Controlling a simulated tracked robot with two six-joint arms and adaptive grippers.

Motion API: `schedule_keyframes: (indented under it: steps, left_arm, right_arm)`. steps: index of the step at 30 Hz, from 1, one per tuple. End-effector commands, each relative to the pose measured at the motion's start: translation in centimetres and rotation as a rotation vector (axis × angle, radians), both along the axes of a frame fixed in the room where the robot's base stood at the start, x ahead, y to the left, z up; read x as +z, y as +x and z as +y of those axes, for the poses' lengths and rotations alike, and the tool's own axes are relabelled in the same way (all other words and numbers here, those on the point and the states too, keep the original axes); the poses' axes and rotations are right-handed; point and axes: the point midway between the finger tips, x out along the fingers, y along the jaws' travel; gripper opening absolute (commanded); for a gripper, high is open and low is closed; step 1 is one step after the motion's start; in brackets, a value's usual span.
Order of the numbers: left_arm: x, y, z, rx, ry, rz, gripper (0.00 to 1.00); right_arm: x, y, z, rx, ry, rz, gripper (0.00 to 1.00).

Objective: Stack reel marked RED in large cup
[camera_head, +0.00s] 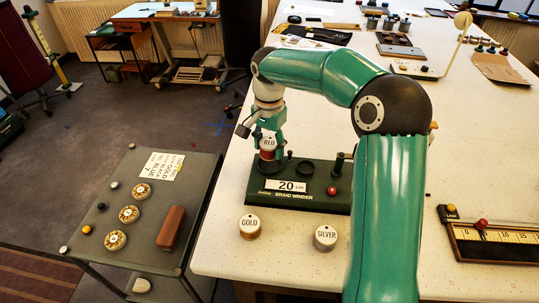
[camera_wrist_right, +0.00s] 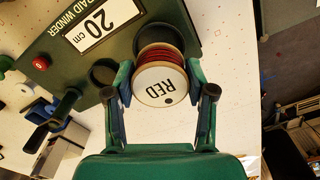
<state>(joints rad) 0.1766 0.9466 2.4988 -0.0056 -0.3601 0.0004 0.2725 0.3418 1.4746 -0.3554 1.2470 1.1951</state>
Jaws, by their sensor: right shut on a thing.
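The reel marked RED (camera_head: 267,144) has a white top disc and red thread, and shows close up in the right wrist view (camera_wrist_right: 160,84). My right gripper (camera_head: 267,136) is shut on it, one finger on each side. The reel is at the left end of the green braid winder (camera_head: 320,200). A dark round cup (camera_wrist_right: 160,36) shows partly behind the reel in the right wrist view; I cannot tell whether the reel sits in it or just above it. A smaller dark cup (camera_head: 305,167) stands to its right, empty. My left gripper is not in view.
Reels marked GOLD (camera_head: 249,227) and SILVER (camera_head: 325,238) stand on the white table in front of the winder. A dark post (camera_head: 340,166) and a red button (camera_head: 331,191) are on the winder. A grey side table (camera_head: 135,225) holds several discs and a brown block.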

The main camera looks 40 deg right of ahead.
Motion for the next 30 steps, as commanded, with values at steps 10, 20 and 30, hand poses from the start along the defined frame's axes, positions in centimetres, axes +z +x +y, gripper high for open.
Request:
schedule_keyframes:
  steps: [10,20,30]
  left_arm:
    - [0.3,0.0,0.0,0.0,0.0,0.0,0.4]
    - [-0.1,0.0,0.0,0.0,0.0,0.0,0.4]
    - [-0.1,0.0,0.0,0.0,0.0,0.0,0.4]
  right_arm:
    - [-3.8,-0.1,0.0,0.001,0.0,0.002,0.19]
    - [-4.2,-0.1,0.0,0.0,0.0,0.001,0.19]
    - [-4.3,-0.1,-0.1,-0.001,0.0,0.001,0.8]
